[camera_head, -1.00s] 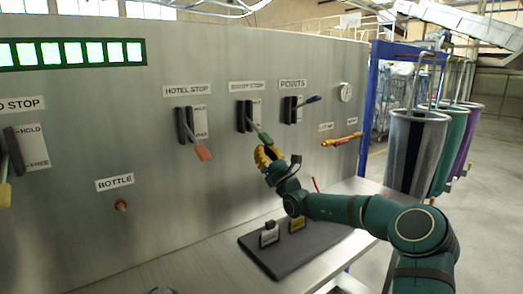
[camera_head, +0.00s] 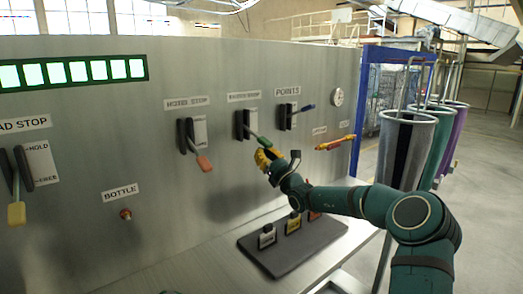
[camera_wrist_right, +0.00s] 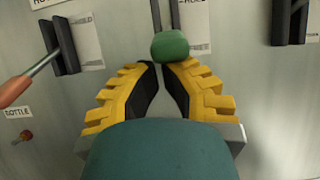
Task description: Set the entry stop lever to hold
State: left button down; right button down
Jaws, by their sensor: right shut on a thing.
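The entry stop lever has a green handle (camera_head: 263,142) on a dark slotted mount (camera_head: 240,125). Its label above (camera_head: 244,96) is blurred. The lever angles down and out to the right of its mount. My right gripper (camera_head: 265,156), with yellow fingers, is at the end of this handle. In the right wrist view the green handle (camera_wrist_right: 170,45) sits at the fingertips (camera_wrist_right: 164,64), which are shut on it. My left gripper is out of view.
The hotel stop lever (camera_head: 203,162) with an orange handle is to the left, and the blue-handled points lever (camera_head: 303,109) is close on the right. A red-yellow handle (camera_head: 336,143) sticks out further right. Below, a dark mat (camera_head: 268,254) holds small tags on the shelf.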

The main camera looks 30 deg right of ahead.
aim_at(267, 144)
jog(key=r+g+p, duration=0.1)
jog(key=p, duration=0.1)
jog(key=s+r+g+p, duration=0.1)
jog(key=r+p, duration=0.1)
jog(key=p, duration=0.1)
jog(key=r+g+p, duration=0.1)
jog(key=r+p, duration=0.1)
jog(key=shift+s+d+r+p, duration=0.1)
jog(key=shift+s+p, duration=0.1)
jog(key=shift+p, duration=0.15)
jog(key=shift+h, duration=0.3)
jog(key=shift+w+r, duration=0.2)
jog(key=shift+r, duration=2.2)
jog(key=shift+r, duration=0.1)
